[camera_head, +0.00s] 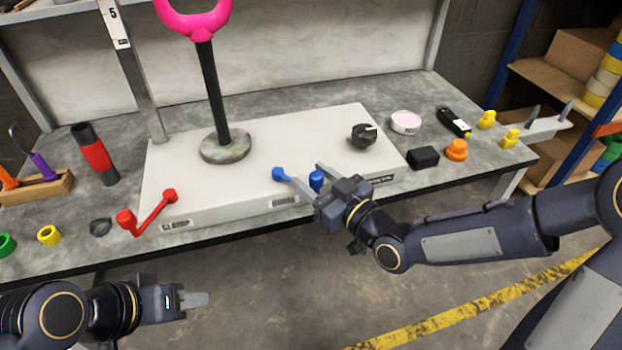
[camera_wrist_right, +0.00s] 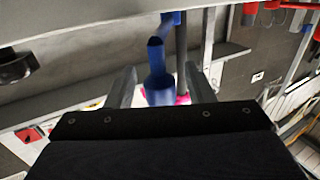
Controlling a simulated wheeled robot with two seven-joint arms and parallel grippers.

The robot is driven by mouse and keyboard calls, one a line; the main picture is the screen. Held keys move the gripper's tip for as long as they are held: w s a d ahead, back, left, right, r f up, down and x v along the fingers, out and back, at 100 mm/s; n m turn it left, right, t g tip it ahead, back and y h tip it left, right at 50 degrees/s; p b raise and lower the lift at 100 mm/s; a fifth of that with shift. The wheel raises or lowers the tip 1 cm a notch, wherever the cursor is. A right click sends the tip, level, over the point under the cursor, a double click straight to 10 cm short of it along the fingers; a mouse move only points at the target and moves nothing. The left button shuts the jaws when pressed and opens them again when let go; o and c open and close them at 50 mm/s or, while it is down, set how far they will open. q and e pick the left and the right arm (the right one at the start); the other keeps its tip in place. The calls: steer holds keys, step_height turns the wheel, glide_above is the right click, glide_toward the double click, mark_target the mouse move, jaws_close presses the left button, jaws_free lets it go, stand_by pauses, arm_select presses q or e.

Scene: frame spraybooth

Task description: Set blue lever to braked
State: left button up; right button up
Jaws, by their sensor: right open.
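The blue lever (camera_head: 281,174) is on the front edge of a pale panel box (camera_head: 260,140). One blue end shows left of my right gripper and another blue knob shows between its fingers. My right gripper (camera_head: 309,176) is open at the lever. In the right wrist view the blue handle (camera_wrist_right: 159,90) stands between the two grey fingers (camera_wrist_right: 161,86), with gaps visible on both sides. The arm between the lever's ends is partly hidden by a finger. My left gripper (camera_head: 196,299) is low at the left, away from the bench; its finger gap is not clear.
A red lever (camera_head: 152,212) is on the box's left front. A black knob (camera_head: 363,136) and a black post (camera_head: 213,95) with a pink ring stand on the box. Small parts lie on the bench at both sides. The floor in front is clear.

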steer(key=shift+w+a, duration=0.45)
steer(key=shift+w, duration=0.05)
jaws_close()
